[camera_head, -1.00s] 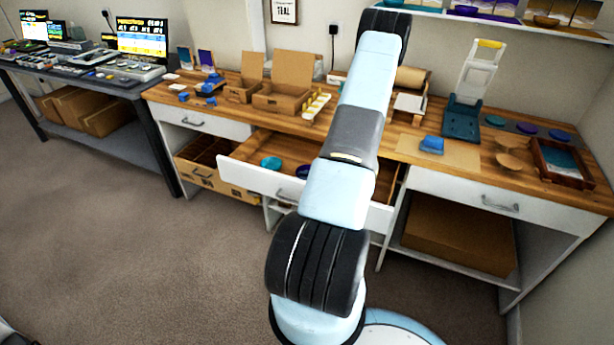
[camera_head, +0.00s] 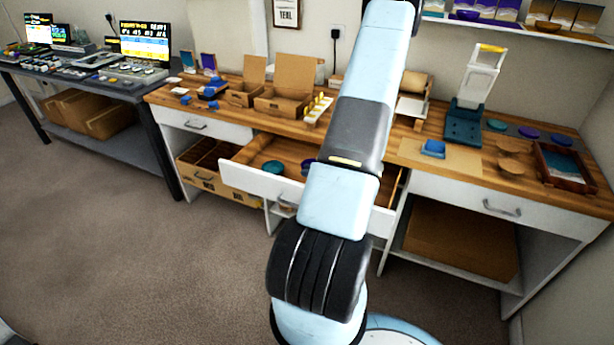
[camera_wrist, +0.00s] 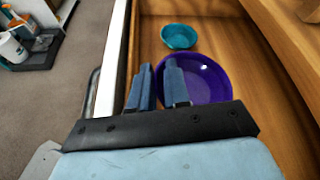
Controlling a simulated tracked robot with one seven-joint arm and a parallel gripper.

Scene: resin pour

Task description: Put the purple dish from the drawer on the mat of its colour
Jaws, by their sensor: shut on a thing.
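The purple dish (camera_wrist: 205,82) is in the open drawer (camera_wrist: 150,40), at its front side in the wrist view. My gripper (camera_wrist: 158,80) is shut on the dish's near-left rim, one finger outside and one inside the bowl. Whether the dish touches the drawer floor I cannot tell.
A teal dish (camera_wrist: 179,36) sits in the drawer beyond the purple one. On the counter stand open cardboard boxes (camera_head: 280,100), a dark teal stand with a white frame (camera_head: 464,125), a blue block (camera_head: 433,148) and a framed tray (camera_head: 565,167). The carpet in front is clear.

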